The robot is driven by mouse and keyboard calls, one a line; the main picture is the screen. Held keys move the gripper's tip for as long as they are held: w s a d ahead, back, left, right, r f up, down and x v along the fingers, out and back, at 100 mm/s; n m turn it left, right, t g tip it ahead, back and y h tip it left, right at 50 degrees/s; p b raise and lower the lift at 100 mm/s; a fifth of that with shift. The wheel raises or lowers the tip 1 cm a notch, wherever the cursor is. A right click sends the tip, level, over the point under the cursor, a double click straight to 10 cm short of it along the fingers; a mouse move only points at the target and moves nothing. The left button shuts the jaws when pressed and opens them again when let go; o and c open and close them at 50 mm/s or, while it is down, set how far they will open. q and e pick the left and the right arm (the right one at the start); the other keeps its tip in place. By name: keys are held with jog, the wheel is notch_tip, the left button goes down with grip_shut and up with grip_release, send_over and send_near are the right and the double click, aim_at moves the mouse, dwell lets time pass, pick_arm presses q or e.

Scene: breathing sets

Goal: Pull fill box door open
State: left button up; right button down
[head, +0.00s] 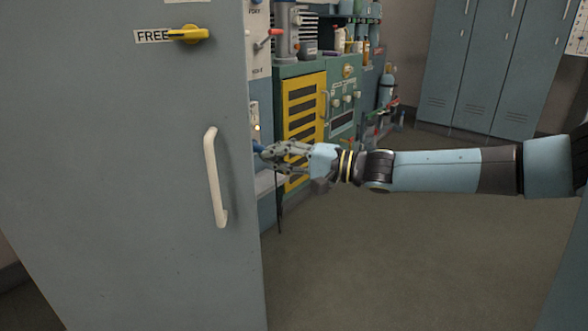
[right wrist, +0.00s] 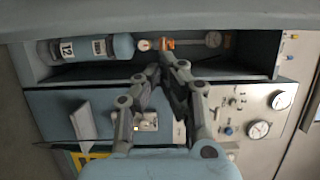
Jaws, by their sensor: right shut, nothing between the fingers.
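A large grey door panel (head: 110,200) fills the left of the head view, with an upright white bar handle (head: 212,178) and a yellow latch lever (head: 190,34) beside a FREE label. My right gripper (head: 266,153) is past the panel's right edge, apart from the handle. In the right wrist view its fingers (right wrist: 166,70) are shut with nothing between them. Beyond them, an open recess (right wrist: 255,52) holds a blue cylinder (right wrist: 85,48) marked 12 with an orange fitting (right wrist: 166,44). I cannot tell whether the fingers touch anything. My left gripper is not in view.
A green cabinet with a yellow slatted front (head: 303,105) stands behind my gripper. Blue lockers (head: 480,65) line the back right. A panel with gauges (right wrist: 259,129) lies right of the fingers in the wrist view. The floor (head: 400,260) below my right arm is clear.

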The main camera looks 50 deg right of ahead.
pick_arm(q)
jog(key=shift+p, duration=0.3)
pick_arm(e)
jog(key=shift+s+a, duration=0.2)
jog(key=shift+a, duration=1.8)
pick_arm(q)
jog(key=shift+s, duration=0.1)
